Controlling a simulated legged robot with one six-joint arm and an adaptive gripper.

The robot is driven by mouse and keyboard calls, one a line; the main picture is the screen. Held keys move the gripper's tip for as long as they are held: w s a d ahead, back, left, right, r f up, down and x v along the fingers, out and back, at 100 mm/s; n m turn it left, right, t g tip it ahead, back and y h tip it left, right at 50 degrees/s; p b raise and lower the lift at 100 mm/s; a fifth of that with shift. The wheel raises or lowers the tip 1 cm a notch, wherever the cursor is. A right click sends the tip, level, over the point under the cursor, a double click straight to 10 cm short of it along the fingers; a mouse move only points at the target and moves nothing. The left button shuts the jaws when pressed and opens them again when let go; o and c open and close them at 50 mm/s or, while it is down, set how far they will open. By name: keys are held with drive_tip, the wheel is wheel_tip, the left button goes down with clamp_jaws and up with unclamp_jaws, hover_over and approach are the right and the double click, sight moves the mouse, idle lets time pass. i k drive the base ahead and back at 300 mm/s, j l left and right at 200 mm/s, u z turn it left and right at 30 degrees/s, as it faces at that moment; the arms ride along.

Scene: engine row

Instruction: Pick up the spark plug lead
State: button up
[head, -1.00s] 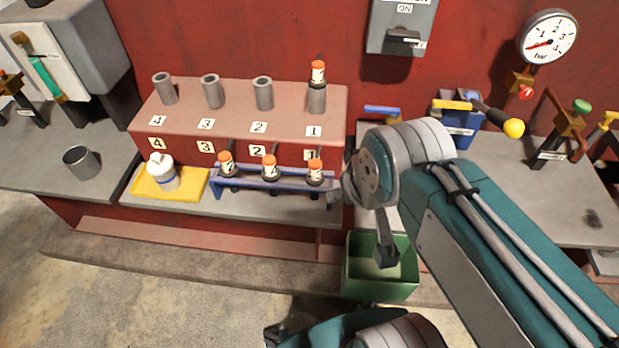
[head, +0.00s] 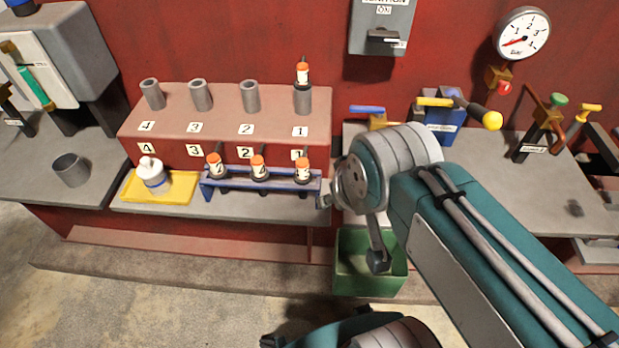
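Several orange-capped spark plug leads with black lower parts are in view. Three stand upright in the blue rack (head: 212,188): the left lead (head: 215,163), the middle lead (head: 258,165) and the right lead (head: 303,168). Another lead (head: 302,75) stands in the grey tube marked 1 on the red-brown block. My gripper (head: 351,231) is mostly hidden behind my wrist. One finger end shows just right of the rack's right end, the other hangs lower over the green bin; they are spread apart with nothing seen between them. Contact with the rack cannot be told.
A green bin (head: 368,283) stands below the bench. A white bottle (head: 152,173) sits on a yellow tray (head: 182,191) left of the rack. Three empty tubes stand on the block (head: 180,115). Valves and a gauge (head: 523,34) are at the right.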

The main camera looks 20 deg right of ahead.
sight(303, 176)
drive_tip(key=k+u, duration=0.3)
drive_tip(key=k+j+u, duration=0.15)
drive_tip(key=k+u, duration=0.15)
drive_tip(key=k+l+u, duration=0.2)
drive_tip(key=l, duration=0.2)
drive_tip(key=l+u, duration=0.25)
drive_tip(key=l, duration=0.2)
drive_tip(key=k+l+u, duration=0.2)
drive_tip(key=l, duration=0.15)
drive_tip(key=k+l, duration=0.15)
drive_tip(key=l, duration=0.15)
drive_tip(key=k+l, duration=0.15)
drive_tip(key=l, duration=0.15)
drive_tip(key=k+l, duration=0.15)
drive_tip(key=l, duration=0.15)
drive_tip(key=i+j, duration=0.4)
drive_tip(key=j, duration=0.15)
drive_tip(key=i+j, duration=0.45)
drive_tip(key=j, duration=0.15)
drive_tip(key=i+j+z, duration=0.3)
drive_tip(key=j, duration=0.3)
drive_tip(key=i+j+z, duration=0.3)
drive_tip(key=j, duration=0.35)
drive_tip(key=i+l+z, duration=0.15)
drive_tip(key=z, duration=0.3)
drive_tip(key=i+z, duration=0.4)
drive_tip(key=k, duration=0.05)
